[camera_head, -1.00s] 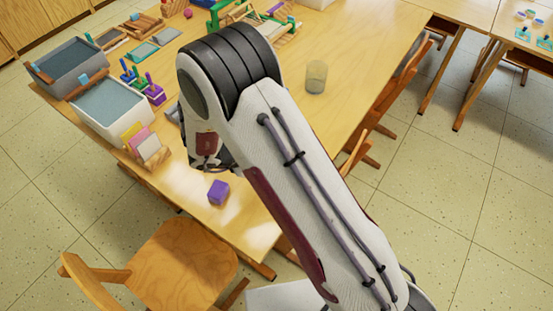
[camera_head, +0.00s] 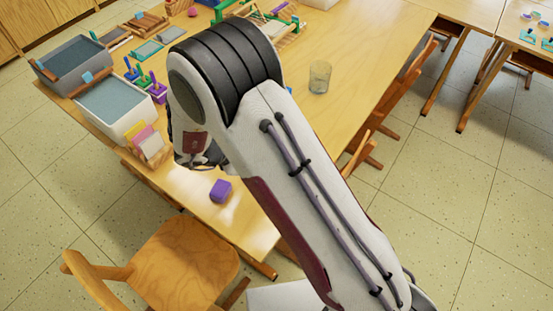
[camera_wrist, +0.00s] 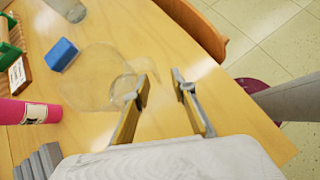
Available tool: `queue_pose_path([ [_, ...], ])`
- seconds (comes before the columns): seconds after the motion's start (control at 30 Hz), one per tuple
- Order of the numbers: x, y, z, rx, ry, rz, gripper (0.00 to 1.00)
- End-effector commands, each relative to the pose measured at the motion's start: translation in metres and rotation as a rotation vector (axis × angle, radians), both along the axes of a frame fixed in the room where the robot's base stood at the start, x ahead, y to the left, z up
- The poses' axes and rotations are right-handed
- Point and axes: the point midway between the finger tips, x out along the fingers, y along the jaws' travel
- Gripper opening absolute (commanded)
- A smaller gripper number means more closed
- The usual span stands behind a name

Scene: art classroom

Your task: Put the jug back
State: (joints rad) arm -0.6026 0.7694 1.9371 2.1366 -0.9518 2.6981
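A clear glass (camera_head: 320,76) stands apart on the table, right of my arm.
A blue block (camera_wrist: 62,54) and a pink cylinder (camera_wrist: 28,112) lie left of the vessel. A purple cube (camera_head: 221,190) sits near the table's front edge. Grey and white bins (camera_head: 118,118) stand at the left. A wooden chair (camera_head: 185,262) is in front.

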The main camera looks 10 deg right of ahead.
Motion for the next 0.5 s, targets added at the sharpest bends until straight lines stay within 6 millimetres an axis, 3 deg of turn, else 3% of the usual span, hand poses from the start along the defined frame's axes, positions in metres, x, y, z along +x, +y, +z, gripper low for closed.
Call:
queue_pose_path([
  [0.5,-0.018,0.046,0.049,0.002,-0.002,0.002,0.25],
])
